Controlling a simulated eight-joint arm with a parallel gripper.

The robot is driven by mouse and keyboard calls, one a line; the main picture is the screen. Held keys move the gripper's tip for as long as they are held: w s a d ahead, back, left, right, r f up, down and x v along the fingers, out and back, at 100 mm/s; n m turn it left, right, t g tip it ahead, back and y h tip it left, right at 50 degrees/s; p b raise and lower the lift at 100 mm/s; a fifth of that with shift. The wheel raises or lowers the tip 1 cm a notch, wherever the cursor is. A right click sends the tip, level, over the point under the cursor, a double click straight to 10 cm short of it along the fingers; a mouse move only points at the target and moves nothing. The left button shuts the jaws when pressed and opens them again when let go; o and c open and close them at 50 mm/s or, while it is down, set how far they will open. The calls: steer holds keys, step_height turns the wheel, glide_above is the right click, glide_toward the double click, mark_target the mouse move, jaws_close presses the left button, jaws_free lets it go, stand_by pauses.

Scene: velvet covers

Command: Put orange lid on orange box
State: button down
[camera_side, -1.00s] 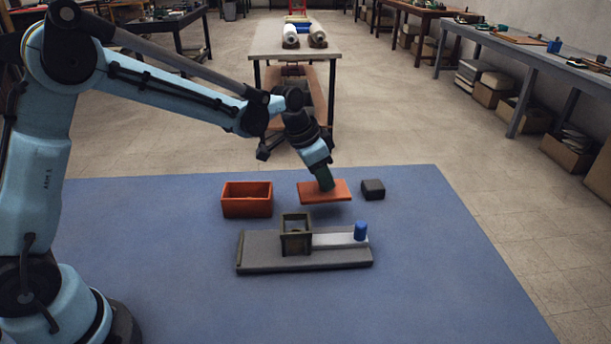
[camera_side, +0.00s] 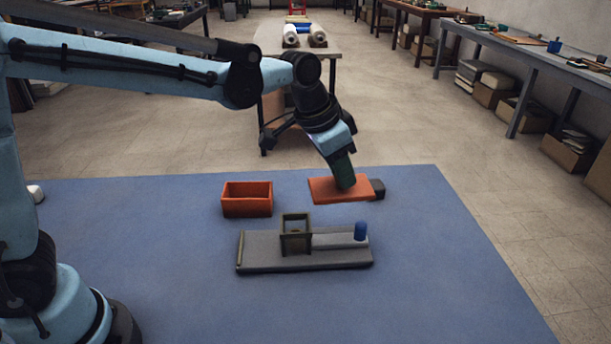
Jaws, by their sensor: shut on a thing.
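The orange box (camera_side: 247,200) stands open at the top on the blue mat, left of centre. The orange lid (camera_side: 324,190) is a flat slab to the right of the box, clear of it. My gripper (camera_side: 344,185) is over the lid's upper face and shut on it; its fingertips and the exact grip are hard to make out. The lid looks about level, and I cannot tell its height above the mat. Its right end overlaps a small dark block in the picture.
The dark block (camera_side: 378,188) is at the lid's right end. The blue mat (camera_side: 440,290) is bare at the front right.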

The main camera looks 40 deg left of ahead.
steer(key=s+a+m, duration=0.1)
steer(key=s+a, duration=0.2)
steer(key=a, duration=0.8)
steer(key=s+a, duration=0.2)
steer(key=a, duration=0.9)
steer(key=shift+h, duration=0.3)
steer(key=shift+d+f, duration=0.15)
steer(key=shift+f, duration=3)
steer(key=shift+f, duration=0.5)
steer(key=shift+c, duration=1.8)
jaws_free()
steer(key=shift+r, duration=0.1)
